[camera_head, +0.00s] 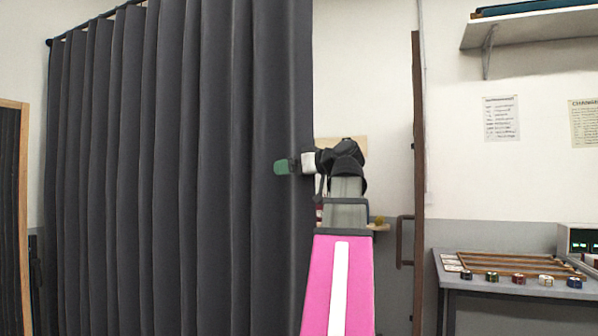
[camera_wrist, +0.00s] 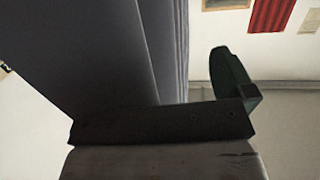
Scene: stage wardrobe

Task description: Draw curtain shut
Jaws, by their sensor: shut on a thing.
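A dark grey pleated curtain (camera_head: 180,170) hangs from a rail (camera_head: 75,32) and covers the left and middle of the head view. Its right edge stops short of a brown upright post (camera_head: 418,150), leaving an open gap. My gripper (camera_head: 297,165) is shut on the curtain near that right edge, at about mid-height. One green fingertip lies in front of the cloth; the other finger is hidden. The wrist view shows the curtain (camera_wrist: 110,50) rising at the left and one dark green finger (camera_wrist: 230,75) at the right.
Through the gap, a pale wall and a small ledge (camera_head: 382,228) show behind my arm. A handle (camera_head: 401,241) sits on the post's left. A grey table (camera_head: 480,291) with a wooden rack stands at right, under a wall shelf (camera_head: 530,27). A wood-framed panel (camera_head: 22,200) stands far left.

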